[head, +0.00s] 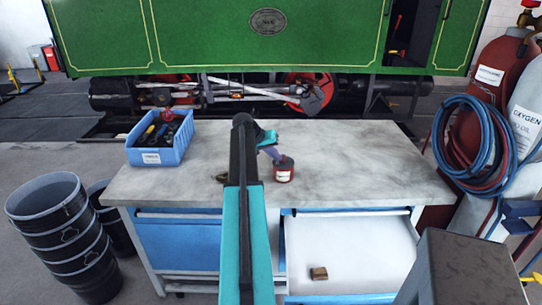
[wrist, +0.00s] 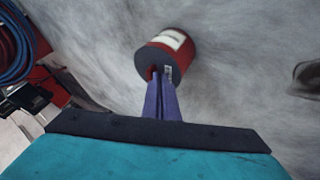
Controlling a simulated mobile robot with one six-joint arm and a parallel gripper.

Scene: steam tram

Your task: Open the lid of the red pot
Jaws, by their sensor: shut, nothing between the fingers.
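The red pot (head: 284,174) stands on the grey worktop, right of my arm, with a white label on its side and a dark lid on top. In the wrist view the pot (wrist: 178,40) is at the upper middle, and its dark lid (wrist: 150,58) looks closed. My gripper (head: 276,158) is shut and empty, its purple fingers pressed together. In the wrist view the fingertips (wrist: 160,76) are at the lid's near edge, beside a small red patch. I cannot tell whether they touch the lid.
A blue bin (head: 160,153) of tools stands at the worktop's left. A drawer (head: 350,250) is open below, with a small brown block (head: 318,273) in it. A small dark object (wrist: 308,78) lies on the worktop. Gas cylinders with hoses (head: 470,150) stand at right.

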